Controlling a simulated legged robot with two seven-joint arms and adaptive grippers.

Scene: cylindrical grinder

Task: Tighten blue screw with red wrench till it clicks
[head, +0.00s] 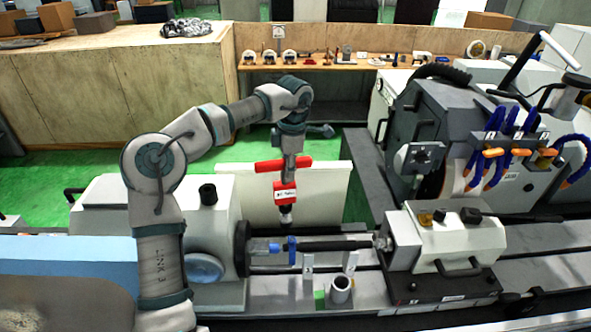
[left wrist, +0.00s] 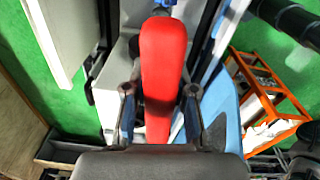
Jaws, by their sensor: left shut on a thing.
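My left gripper (head: 289,172) is shut on the red wrench (head: 285,191), which hangs roughly upright with a white label and a dark tip pointing down. Its red handle (left wrist: 163,60) lies between the two fingers of my left gripper (left wrist: 161,95) in the left wrist view. In the head view the wrench is above the blue screw piece (head: 291,250) on the shaft, with a visible gap between the tip and the blue part. A blue part also shows, small, beyond the handle in the left wrist view. My right gripper is not in view.
The dark shaft (head: 335,245) runs between the left headstock (head: 205,222) and the right tailstock (head: 447,240). A white panel (head: 328,196) stands behind the wrench. A metal cup (head: 341,290) stands in front of the shaft. The grinding wheel head with blue hoses (head: 485,165) is at right.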

